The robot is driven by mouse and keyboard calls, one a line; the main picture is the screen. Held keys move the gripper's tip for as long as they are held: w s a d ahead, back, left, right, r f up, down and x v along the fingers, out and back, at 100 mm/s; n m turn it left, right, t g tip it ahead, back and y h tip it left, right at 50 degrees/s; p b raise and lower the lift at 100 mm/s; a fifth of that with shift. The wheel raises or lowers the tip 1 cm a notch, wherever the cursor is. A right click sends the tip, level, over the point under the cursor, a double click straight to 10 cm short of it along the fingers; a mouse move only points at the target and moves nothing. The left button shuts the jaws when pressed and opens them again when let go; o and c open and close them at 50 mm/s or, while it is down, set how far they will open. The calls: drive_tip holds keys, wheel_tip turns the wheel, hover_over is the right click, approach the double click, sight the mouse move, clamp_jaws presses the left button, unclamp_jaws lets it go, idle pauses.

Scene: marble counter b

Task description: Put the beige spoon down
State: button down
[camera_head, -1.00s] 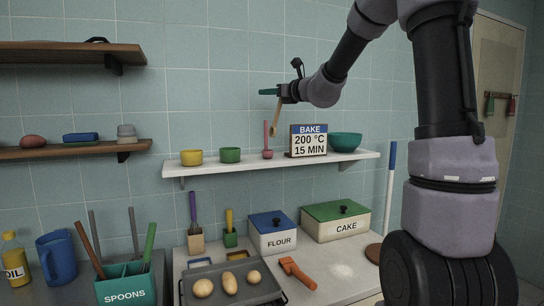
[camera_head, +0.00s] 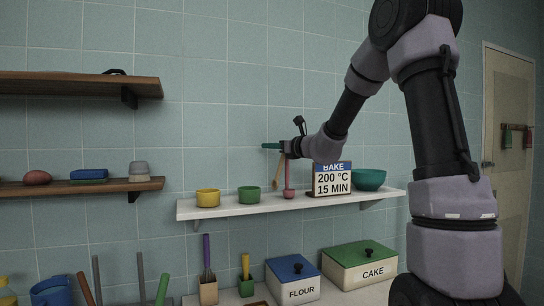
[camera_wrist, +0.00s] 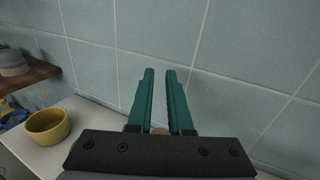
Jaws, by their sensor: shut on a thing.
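The beige spoon (camera_head: 277,172) hangs roughly upright, slightly tilted, from my gripper (camera_head: 271,147) in the head view. The green fingers are shut on its upper part and point left. The spoon's lower end is just above the white shelf (camera_head: 230,211), between the green cup (camera_head: 249,196) and the pink utensil (camera_head: 288,180). Whether it touches anything there I cannot tell. In the wrist view, my gripper (camera_wrist: 160,75) shows with a small beige patch of the spoon (camera_wrist: 160,131) low between the fingers; the rest is hidden.
The yellow cup (camera_head: 207,197) stands on the shelf's left; it also shows in the wrist view (camera_wrist: 47,127). The BAKE sign (camera_head: 332,181) and teal bowl (camera_head: 369,179) stand to the right. Below are the flour box (camera_head: 293,280) and cake box (camera_head: 361,268).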

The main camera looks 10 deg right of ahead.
sight(280, 168)
drive_tip(key=shift+f, duration=1.2)
drive_tip(key=shift+f, duration=0.1)
drive_tip(key=c, duration=0.8)
unclamp_jaws()
drive_tip(key=shift+c, duration=0.2)
